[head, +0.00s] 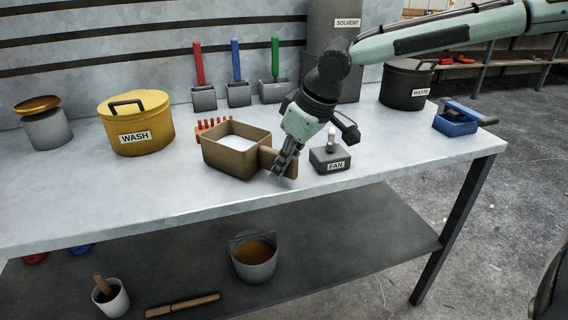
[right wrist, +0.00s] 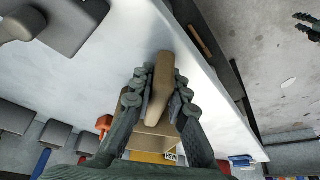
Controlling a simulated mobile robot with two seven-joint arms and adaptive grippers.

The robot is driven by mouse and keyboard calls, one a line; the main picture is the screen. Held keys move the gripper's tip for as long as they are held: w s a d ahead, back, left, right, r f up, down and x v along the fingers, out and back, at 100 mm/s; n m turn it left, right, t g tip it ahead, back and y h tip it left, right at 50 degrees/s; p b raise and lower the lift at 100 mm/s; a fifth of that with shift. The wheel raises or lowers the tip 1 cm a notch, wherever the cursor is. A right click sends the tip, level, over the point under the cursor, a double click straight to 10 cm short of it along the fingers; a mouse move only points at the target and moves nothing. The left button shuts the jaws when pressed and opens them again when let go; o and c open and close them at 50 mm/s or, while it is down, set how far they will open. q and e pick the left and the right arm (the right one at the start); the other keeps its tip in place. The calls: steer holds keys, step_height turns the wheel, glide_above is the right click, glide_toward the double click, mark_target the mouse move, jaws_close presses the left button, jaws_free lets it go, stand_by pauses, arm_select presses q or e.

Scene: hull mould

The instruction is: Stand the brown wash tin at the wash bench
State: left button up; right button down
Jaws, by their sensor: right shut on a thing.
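The brown wash tin (head: 228,158) is a tan box with a pale inside and a flat handle. It is upright over the bench (head: 200,195), right of the yellow WASH tub (head: 136,124); I cannot tell whether it touches the bench top. My right gripper (head: 284,165) is shut on the tin's handle. The right wrist view shows the handle (right wrist: 160,85) between the fingers, with the tin's body partly hidden behind them. My left gripper (right wrist: 305,24) shows small at that view's upper right edge, apart from the bench, its fingers spread and empty.
The black FAN box (head: 330,159) stands close right of my gripper. An orange rack (head: 212,125) is just behind the tin. Brush holders (head: 238,94), the SOLVENT drum (head: 347,85) and the WASTE bin (head: 405,87) line the back. The front left bench top is clear.

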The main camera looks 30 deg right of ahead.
steer(key=shift+f, duration=0.15)
steer(key=c, duration=1.4)
jaws_free()
steer(key=v, duration=1.2)
